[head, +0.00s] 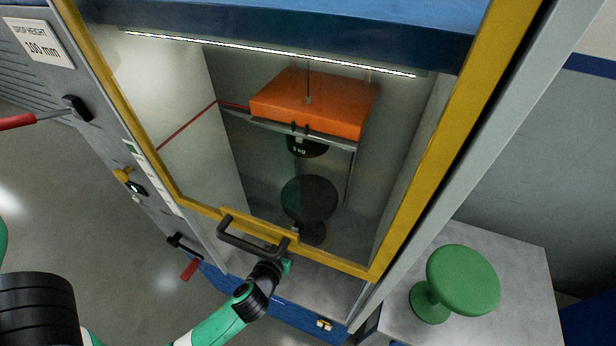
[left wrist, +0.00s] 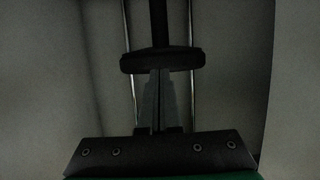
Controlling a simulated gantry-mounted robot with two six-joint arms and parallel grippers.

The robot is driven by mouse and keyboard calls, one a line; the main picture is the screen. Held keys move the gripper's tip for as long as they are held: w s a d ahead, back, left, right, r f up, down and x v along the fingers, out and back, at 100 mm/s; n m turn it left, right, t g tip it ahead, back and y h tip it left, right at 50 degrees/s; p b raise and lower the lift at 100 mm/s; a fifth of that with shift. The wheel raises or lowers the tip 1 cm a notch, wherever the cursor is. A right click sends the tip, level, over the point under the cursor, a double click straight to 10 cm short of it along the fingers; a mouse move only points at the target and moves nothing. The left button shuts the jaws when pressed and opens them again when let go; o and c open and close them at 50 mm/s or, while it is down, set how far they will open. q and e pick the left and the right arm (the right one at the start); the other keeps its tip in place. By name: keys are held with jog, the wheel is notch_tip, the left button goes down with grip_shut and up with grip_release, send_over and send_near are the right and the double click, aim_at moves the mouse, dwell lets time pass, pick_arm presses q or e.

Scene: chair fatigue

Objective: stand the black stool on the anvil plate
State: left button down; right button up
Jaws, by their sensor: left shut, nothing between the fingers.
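The black stool (head: 308,198) is upright inside the test cabinet, behind the door glass and below the hanging weight. Its round seat and part of its foot show in the head view. The anvil plate cannot be made out clearly under it. My left arm reaches under the door's lower edge. The fingers of my left gripper are hidden behind the door frame in the head view. In the left wrist view my left gripper (left wrist: 158,78) is shut and empty, pointing at a black disc with a post (left wrist: 162,59), apparently the stool's foot and stem. Contact cannot be told.
The yellow-framed door has a dark handle (head: 252,239) just above my left arm. An orange weight (head: 314,102) hangs over the stool with a black 5 kg block (head: 306,147) beneath. A green stool (head: 464,278) stands on the grey table (head: 520,262) at right.

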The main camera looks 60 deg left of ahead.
pick_arm(q)
jog(key=w+a, duration=0.2)
jog(key=w+a+r, duration=0.1)
jog(key=w+a, duration=0.2)
jog(key=w+a+r, duration=0.1)
jog(key=w+a, duration=0.2)
jog(key=shift+w+a+r, duration=0.2)
jog(key=shift+w+a, duration=0.05)
jog(key=shift+f, duration=0.65)
jog(key=shift+f+b, duration=0.2)
jog(key=shift+b, duration=0.35)
jog(key=shift+s+d, duration=0.1)
pick_arm(e)
jog(key=shift+s+r, duration=0.15)
jog(key=shift+r, duration=0.1)
pick_arm(q)
jog(key=shift+f, duration=0.15)
